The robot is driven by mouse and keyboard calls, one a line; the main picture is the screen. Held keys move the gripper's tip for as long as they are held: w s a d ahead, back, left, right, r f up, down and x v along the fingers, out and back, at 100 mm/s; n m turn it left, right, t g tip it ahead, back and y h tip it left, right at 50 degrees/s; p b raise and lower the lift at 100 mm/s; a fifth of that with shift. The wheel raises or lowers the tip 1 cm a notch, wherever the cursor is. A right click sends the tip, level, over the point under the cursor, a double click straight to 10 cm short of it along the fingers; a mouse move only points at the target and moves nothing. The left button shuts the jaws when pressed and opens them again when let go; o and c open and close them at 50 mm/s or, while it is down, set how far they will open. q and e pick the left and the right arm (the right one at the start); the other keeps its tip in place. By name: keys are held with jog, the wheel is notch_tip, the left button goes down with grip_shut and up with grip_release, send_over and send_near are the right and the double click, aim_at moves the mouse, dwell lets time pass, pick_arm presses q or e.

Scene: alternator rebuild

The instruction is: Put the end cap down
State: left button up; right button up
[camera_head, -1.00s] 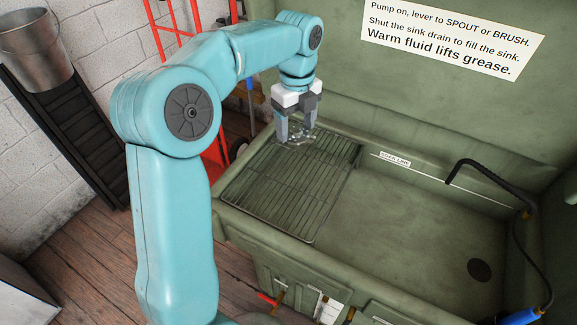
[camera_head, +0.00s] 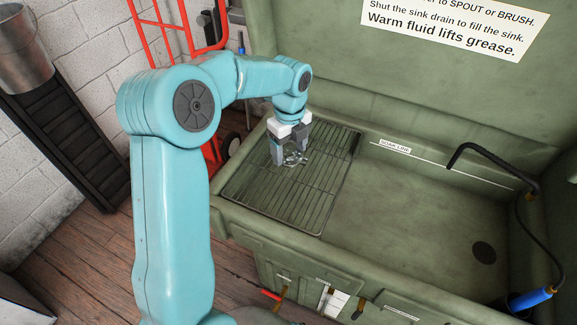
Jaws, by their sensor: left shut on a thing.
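The end cap (camera_head: 294,158) is a small grey metal piece between the fingers of my left gripper (camera_head: 289,157). My left gripper is shut on it, low over the back part of the wire rack (camera_head: 285,195) at the left end of the green sink. I cannot tell whether the cap touches the rack. The fingers hide part of the cap. My right gripper is not in view.
The green sink basin (camera_head: 400,225) is empty, with a dark drain (camera_head: 483,252) at the right. A black spout hose (camera_head: 490,150) arches over it. A red hand truck (camera_head: 165,30) and a metal bucket (camera_head: 22,45) stand at the left. The rack's front is clear.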

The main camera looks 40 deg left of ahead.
aim_at(289, 174)
pick_arm(q)
notch_tip(289, 174, down, 7)
jog(key=shift+w+f, duration=0.1)
dwell(0.3)
jog(key=shift+f, duration=0.15)
jog(key=o, duration=1.2)
